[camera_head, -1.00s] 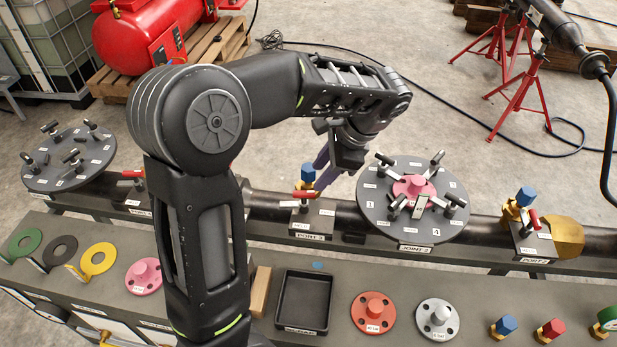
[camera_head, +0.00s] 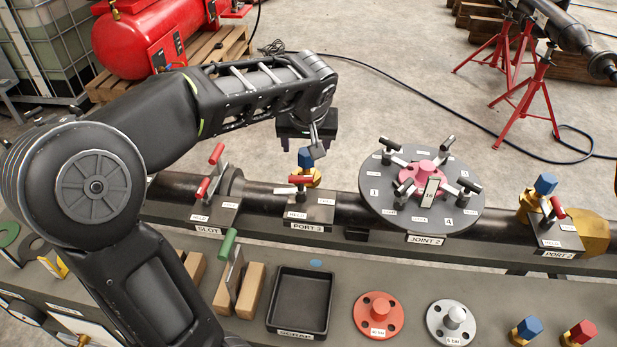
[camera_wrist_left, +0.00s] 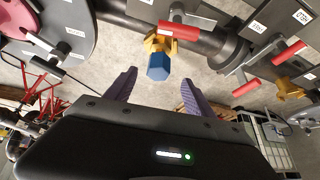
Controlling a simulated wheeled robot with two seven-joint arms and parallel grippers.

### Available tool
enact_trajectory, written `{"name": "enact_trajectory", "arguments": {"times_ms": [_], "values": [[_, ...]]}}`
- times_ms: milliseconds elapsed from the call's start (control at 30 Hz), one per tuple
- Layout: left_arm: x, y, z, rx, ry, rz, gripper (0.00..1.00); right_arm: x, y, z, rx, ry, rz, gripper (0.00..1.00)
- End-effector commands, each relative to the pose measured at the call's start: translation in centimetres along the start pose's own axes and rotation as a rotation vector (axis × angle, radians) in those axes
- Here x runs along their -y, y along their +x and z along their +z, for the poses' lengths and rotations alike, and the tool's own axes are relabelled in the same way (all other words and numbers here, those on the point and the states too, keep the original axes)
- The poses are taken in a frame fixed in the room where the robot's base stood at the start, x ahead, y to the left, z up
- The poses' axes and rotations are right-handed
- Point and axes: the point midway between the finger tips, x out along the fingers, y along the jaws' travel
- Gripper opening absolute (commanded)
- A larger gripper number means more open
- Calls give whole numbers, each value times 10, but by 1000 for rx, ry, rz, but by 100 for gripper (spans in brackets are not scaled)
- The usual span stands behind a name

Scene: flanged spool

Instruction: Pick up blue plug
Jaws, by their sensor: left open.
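A blue hex plug (camera_head: 305,158) sits on a brass fitting at PORT 3, beside a red-handled valve. In the left wrist view the plug (camera_wrist_left: 158,66) shows straight ahead of my gripper, on its brass fitting. My left gripper (camera_head: 314,143) is just behind and above the plug in the head view. Its purple fingers (camera_wrist_left: 157,86) are spread apart, with nothing between them, and the plug appears just beyond the tips. Other blue plugs are at PORT 2 (camera_head: 545,184) and loose on the bench (camera_head: 526,329). My right gripper is not in view.
The JOINT 2 flange (camera_head: 375,212) with clamps and a pink disc stands right of PORT 3. Left is the SLOT with red handles (camera_head: 211,172). In front lie a black tray (camera_head: 300,333), an orange flange (camera_head: 378,315) and a grey flange (camera_head: 451,323).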

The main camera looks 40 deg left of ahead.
Motion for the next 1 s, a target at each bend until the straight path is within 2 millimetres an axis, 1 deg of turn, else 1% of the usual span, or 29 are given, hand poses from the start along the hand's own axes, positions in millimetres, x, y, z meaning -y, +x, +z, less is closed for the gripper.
{"name": "enact_trajectory", "arguments": {"times_ms": [33, 100, 367, 467, 600, 700, 1000], "values": [[2, 3, 0, -10, -40, 7, 63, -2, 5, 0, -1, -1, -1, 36], [2, 2, -1, -17, -70, 12, 63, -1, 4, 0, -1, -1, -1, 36], [2, 1, -2, -17, -75, 13, 63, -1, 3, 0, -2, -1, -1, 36], [2, 5, -2, -16, -74, 12, 63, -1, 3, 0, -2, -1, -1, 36], [1, 20, -2, -15, -72, 11, 63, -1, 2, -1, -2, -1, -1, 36], [2, 26, -2, -16, -73, 13, 63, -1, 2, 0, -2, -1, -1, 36], [1, 28, -2, -16, -72, 12, 63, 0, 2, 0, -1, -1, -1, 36]]}}
